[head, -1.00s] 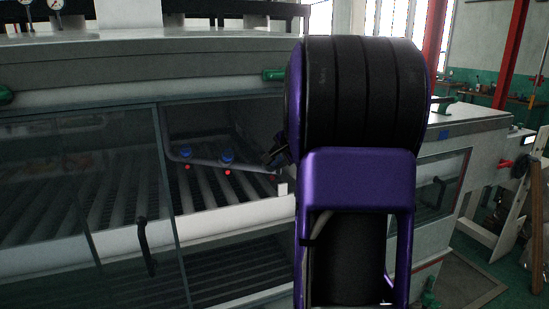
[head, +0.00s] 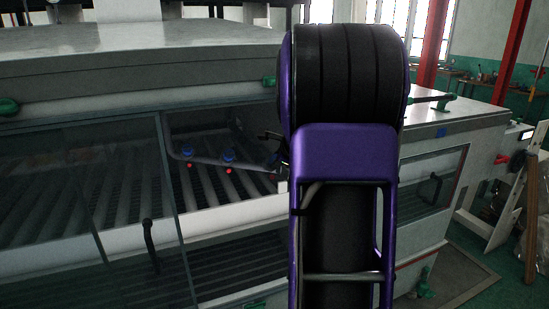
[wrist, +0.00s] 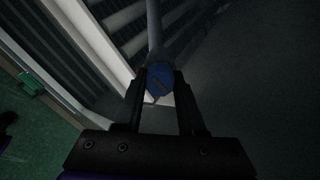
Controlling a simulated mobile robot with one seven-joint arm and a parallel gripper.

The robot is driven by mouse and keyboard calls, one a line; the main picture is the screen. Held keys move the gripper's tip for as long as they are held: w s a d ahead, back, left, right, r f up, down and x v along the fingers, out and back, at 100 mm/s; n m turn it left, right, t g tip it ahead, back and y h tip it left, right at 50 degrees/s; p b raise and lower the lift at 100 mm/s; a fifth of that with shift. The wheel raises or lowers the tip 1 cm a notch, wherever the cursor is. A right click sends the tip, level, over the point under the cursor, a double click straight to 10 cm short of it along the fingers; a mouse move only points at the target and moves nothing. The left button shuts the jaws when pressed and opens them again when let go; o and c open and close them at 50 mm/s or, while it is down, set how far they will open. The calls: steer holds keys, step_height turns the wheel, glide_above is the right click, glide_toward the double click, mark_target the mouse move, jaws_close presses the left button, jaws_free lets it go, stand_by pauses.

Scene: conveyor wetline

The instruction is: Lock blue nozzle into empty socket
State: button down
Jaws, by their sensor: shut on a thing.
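In the wrist view my gripper (wrist: 160,88) has its two fingers closed on the sides of a blue nozzle (wrist: 160,78). The nozzle is in line with the end of a grey pipe (wrist: 154,28). I cannot tell whether it is seated in a socket or turned home. In the head view the gripper shows only in part at the left edge of my arm, inside the open bay, with dark blue beside it. Two other blue nozzles (head: 187,150) (head: 229,155) sit on the grey spray pipe (head: 205,160), with red tips below. The socket is hidden.
Rollers (head: 215,185) lie under the pipe. A sliding glass door (head: 130,190) with a black handle (head: 149,245) stands left of the opening. The white sill (head: 235,212) runs along its front. The machine's lid (head: 140,70) overhangs above.

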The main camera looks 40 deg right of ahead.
steer(key=shift+m, duration=0.9)
steer(key=shift+c, duration=2.1)
jaws_free()
